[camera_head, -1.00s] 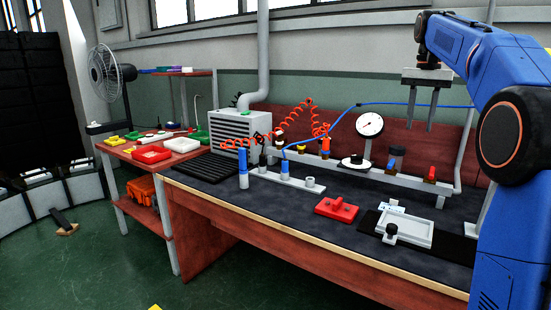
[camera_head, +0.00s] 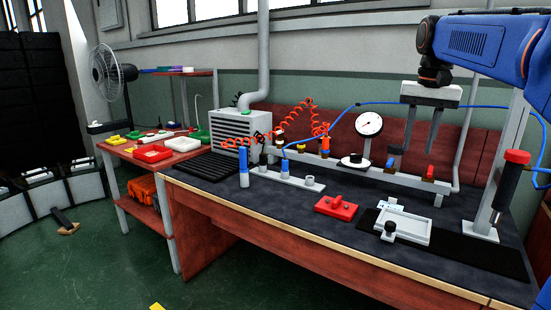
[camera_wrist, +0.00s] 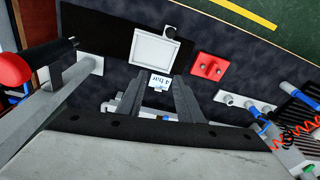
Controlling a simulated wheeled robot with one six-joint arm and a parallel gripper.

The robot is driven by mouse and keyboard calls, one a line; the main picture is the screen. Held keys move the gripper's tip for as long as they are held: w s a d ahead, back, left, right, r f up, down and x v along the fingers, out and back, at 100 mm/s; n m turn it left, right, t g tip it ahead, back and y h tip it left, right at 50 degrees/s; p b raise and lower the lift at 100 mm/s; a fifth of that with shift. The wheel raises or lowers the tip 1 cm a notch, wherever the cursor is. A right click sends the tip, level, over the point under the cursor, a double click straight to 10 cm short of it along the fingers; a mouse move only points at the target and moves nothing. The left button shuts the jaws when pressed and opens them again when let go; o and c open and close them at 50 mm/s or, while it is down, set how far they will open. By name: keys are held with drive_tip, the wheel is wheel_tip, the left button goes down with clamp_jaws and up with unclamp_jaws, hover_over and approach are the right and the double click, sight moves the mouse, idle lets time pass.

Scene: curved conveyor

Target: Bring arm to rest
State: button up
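My blue arm (camera_head: 480,42) reaches in from the upper right of the head view. My gripper (camera_head: 419,152) hangs above the back right of the workbench, pointing down. Its two grey fingers are apart with nothing between them. In the wrist view, my gripper (camera_wrist: 168,78) also shows as two separated, empty fingers over the bench, with a small white label card (camera_wrist: 159,82) beyond the tips.
The dark bench top (camera_head: 290,204) holds a red block (camera_head: 336,208), a white tray (camera_head: 404,229) and a white holder strip (camera_head: 287,178). A grey post with a red-topped cylinder (camera_head: 511,180) stands at right. A rail and a round dial (camera_head: 369,124) are behind.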

drive_tip(key=s+a+f+n+t, duration=0.1)
drive_tip(key=s+a+f, duration=0.3)
drive_tip(key=s+f, duration=1)
drive_tip(key=s+a+f+n+t, duration=0.2)
drive_tip(key=s+a+f+n, duration=0.2)
drive_tip(key=s+f, duration=1)
drive_tip(key=shift+s, duration=0.5)
